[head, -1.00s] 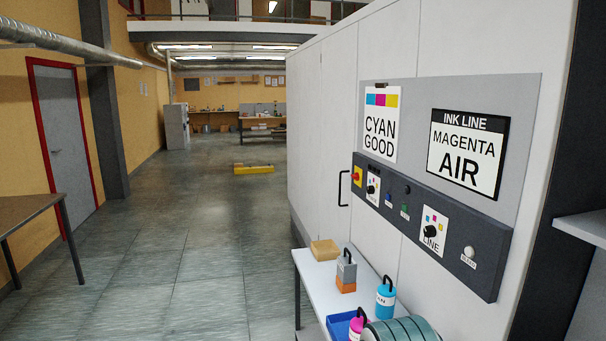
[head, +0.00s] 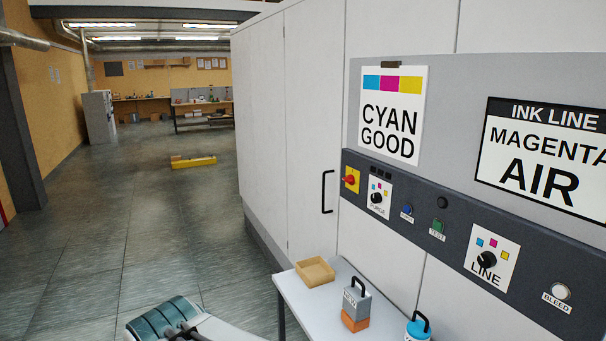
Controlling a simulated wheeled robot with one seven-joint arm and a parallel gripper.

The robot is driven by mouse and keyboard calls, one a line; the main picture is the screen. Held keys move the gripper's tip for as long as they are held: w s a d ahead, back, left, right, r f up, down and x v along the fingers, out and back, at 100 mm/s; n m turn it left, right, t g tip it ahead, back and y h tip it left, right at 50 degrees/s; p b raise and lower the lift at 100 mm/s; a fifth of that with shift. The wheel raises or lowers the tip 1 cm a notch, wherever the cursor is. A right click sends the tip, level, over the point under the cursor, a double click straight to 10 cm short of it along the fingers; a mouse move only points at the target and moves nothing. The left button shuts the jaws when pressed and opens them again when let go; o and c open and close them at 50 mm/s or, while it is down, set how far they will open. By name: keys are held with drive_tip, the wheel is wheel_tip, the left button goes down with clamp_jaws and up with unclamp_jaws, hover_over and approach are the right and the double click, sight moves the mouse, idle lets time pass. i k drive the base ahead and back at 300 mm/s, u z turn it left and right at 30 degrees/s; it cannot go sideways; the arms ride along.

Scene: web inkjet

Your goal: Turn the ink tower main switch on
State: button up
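The main switch (head: 350,180) is a red knob on a yellow plate, at the left end of the dark control strip (head: 455,215) on the cabinet. Its red handle seems to lie about level, but it is small and I cannot read its setting. A teal-banded part of my own arm shows at the bottom left of the head view, well below and left of the switch. My gripper's fingers are not visible. Nothing touches the switch.
Right of the switch are the purge knob (head: 377,197), blue and green buttons, line knob (head: 487,260) and bleed button (head: 561,291). A door handle (head: 327,192) sticks out to its left.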

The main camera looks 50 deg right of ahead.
sight(350, 179)
drive_tip(key=z, duration=0.55)
drive_tip(key=i, duration=1.5)
drive_tip(key=z, duration=0.8)
